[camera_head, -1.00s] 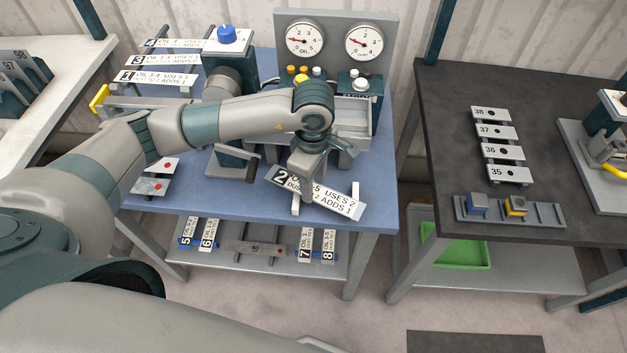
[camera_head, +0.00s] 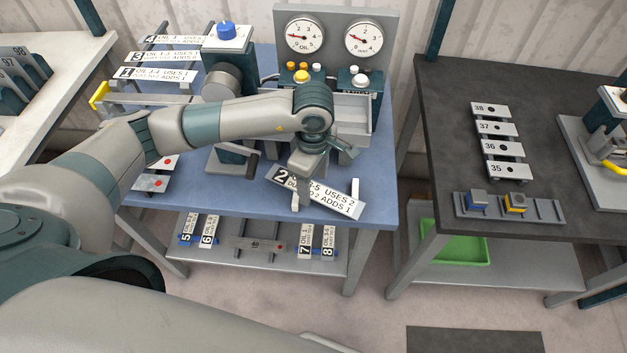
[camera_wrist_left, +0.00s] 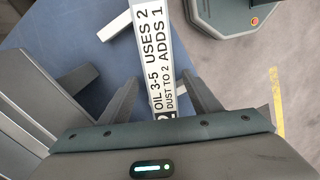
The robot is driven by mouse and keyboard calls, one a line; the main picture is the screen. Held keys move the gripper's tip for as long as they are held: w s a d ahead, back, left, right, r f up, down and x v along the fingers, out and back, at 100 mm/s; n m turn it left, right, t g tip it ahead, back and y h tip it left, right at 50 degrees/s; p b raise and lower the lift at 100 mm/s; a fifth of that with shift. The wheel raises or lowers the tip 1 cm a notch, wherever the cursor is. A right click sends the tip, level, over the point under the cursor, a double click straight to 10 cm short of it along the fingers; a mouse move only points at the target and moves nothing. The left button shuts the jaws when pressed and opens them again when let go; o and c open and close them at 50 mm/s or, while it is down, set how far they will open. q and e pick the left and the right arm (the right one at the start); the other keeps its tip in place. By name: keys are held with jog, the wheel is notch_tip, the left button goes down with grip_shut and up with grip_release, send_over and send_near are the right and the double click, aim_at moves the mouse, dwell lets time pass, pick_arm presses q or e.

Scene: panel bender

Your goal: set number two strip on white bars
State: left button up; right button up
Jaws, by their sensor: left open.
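The number two strip (camera_head: 335,198), white with black lettering, lies slanted near the front edge of the blue table. My left gripper (camera_head: 302,195) is over its numbered end, with the fingers apart. In the left wrist view the strip (camera_wrist_left: 151,55) runs between the open fingers (camera_wrist_left: 163,95); its numbered end is partly hidden by the gripper body. In the head view the strip and gripper mostly hide the bars. My right gripper is out of view.
Strips four (camera_head: 175,40), three (camera_head: 165,56) and one (camera_head: 155,75) lie on the rack at back left. The gauge panel (camera_head: 335,60) stands behind. Several strips, including seven (camera_head: 305,240), are on the lower shelf. The dark table (camera_head: 560,120) is at right.

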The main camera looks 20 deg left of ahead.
aim_at(314, 190)
pick_arm(q)
jog(key=shift+r, duration=0.25)
notch_tip(314, 190, up, 12)
jog(key=b, duration=0.4)
jog(key=shift+f, duration=0.1)
dwell(0.6)
jog(key=shift+s, duration=0.1)
